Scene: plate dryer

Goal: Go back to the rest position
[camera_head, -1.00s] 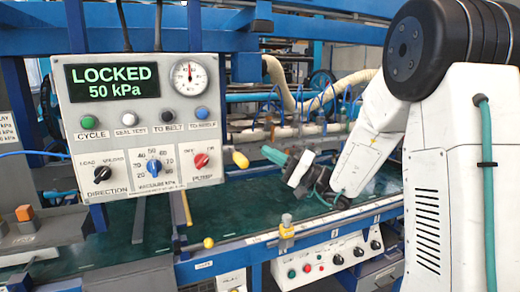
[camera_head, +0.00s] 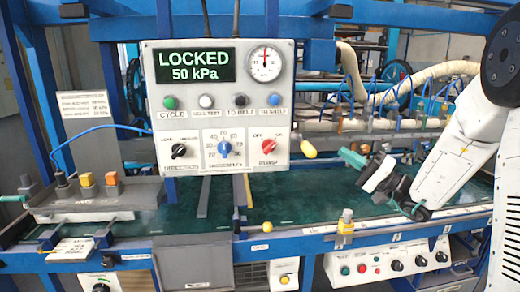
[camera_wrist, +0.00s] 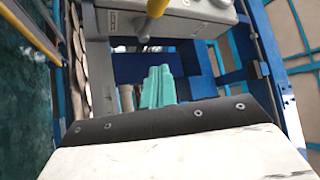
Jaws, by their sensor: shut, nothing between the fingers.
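My gripper (camera_head: 352,158) has teal fingers and shows at the right of the head view, at the end of my white arm. It points left toward the control panel and is apart from it. The wrist view shows the teal fingers (camera_wrist: 158,86) closed together with nothing between them. The control panel (camera_head: 190,125) hangs in the middle of the head view. Its green display (camera_head: 194,65) reads LOCKED, 50 kPa. A yellow-tipped lever (camera_head: 308,149) sticks out at its lower right corner, left of my gripper.
A green belt (camera_head: 310,205) lies below the panel, edged by a blue rail. A yellow-topped post (camera_head: 345,222) stands on that rail. A lower button box (camera_head: 390,262) is at the front right. A grey tray (camera_head: 80,200) with orange blocks stands at the left.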

